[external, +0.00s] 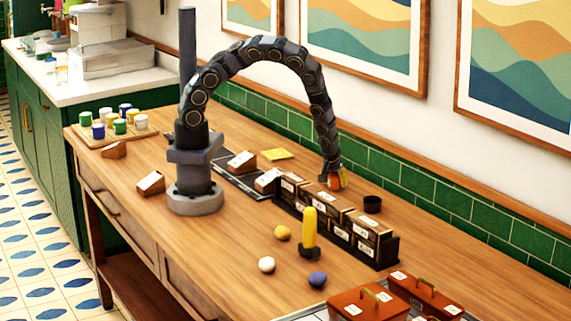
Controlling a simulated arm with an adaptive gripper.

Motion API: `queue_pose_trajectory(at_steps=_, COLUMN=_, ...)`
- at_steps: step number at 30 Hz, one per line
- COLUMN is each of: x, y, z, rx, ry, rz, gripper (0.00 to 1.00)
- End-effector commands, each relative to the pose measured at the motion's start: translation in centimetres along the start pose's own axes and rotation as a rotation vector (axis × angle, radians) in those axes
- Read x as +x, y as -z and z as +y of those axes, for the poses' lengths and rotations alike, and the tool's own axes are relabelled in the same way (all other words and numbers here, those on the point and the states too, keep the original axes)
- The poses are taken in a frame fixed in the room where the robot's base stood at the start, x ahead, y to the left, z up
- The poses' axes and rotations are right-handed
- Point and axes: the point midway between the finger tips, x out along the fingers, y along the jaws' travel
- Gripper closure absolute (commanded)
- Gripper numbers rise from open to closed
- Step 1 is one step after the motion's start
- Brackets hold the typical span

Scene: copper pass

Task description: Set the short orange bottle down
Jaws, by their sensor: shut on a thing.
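The short orange bottle (335,183) is a small orange shape at the end of my arm, behind the row of labelled boxes. My gripper (335,174) is shut on it, pointing down, near the back of the wooden table (235,245). The boxes hide what is below the bottle, so I cannot tell whether it touches the table.
A row of labelled boxes (354,222) stands just in front of my gripper. A small dark cup (372,204) is to its right. A yellow upright object (309,228) and several small balls (267,264) stand in front. Red boxes (361,303) are at the lower right.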

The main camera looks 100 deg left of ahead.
Motion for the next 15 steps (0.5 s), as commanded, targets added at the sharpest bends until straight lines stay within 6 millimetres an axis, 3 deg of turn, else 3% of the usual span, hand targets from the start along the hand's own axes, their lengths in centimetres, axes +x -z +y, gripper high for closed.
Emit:
queue_pose_trajectory(at_steps=6, x=0.34, y=-0.14, z=-0.02, rx=0.000, ry=0.001, rz=0.000, gripper=0.92)
queue_pose_trajectory(at_steps=7, x=0.29, y=-0.13, z=0.01, rx=0.000, ry=0.000, rz=0.000, gripper=0.46)
queue_pose_trajectory(at_steps=8, x=0.28, y=-0.13, z=0.01, rx=0.000, ry=0.000, rz=0.000, gripper=0.33)
queue_pose_trajectory(at_steps=15, x=0.27, y=-0.12, z=0.01, rx=0.000, ry=0.000, rz=0.000, gripper=0.33)
